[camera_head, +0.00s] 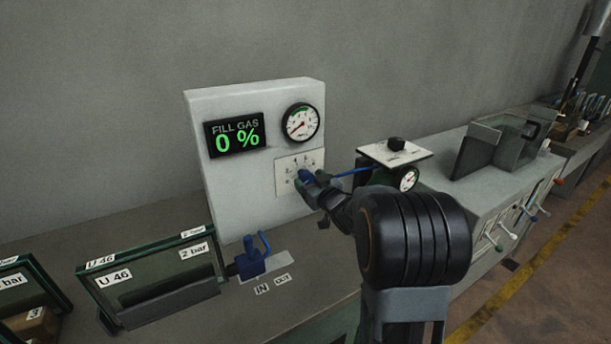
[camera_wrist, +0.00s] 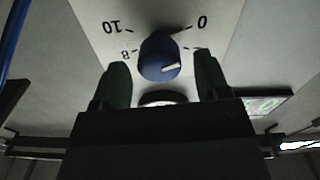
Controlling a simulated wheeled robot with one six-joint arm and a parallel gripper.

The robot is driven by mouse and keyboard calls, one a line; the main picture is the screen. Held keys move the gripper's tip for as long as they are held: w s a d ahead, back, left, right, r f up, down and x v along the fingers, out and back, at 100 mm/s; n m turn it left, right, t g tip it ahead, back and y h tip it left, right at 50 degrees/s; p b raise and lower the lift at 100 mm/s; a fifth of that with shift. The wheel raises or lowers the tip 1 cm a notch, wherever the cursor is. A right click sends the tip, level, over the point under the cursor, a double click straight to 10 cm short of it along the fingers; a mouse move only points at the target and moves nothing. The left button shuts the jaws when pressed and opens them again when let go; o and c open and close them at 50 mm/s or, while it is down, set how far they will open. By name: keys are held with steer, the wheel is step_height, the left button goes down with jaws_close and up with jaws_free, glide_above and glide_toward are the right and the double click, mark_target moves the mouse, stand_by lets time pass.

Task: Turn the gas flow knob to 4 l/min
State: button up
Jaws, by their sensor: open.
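The gas flow knob (camera_head: 305,175) is blue and sits on a white scale plate (camera_head: 284,163) on the front of a light grey panel box. In the wrist view the knob (camera_wrist: 158,55) fills the upper middle, and its white pointer line is turned towards the lower right. The scale appears upside down there, with 10 and 8 at left and 0 at upper right; other numbers are hidden. My gripper (camera_head: 312,187) is at the knob. In the wrist view its dark green fingers are apart, one on each side of the knob, with gaps showing.
A display (camera_head: 236,135) reads FILL GAS 0 %. A round gauge (camera_head: 301,122) is above the scale plate. A blue valve (camera_head: 251,258) stands near a framed glass unit (camera_head: 160,275) at lower left. A small gauge (camera_head: 407,179) and white plate (camera_head: 394,153) are to the right.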

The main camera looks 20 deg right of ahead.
mark_target(309, 179)
steer(key=shift+w+a, duration=0.2)
steer(key=shift+w, duration=1.45)
steer(key=c, duration=0.9)
steer(key=shift+c, duration=0.2)
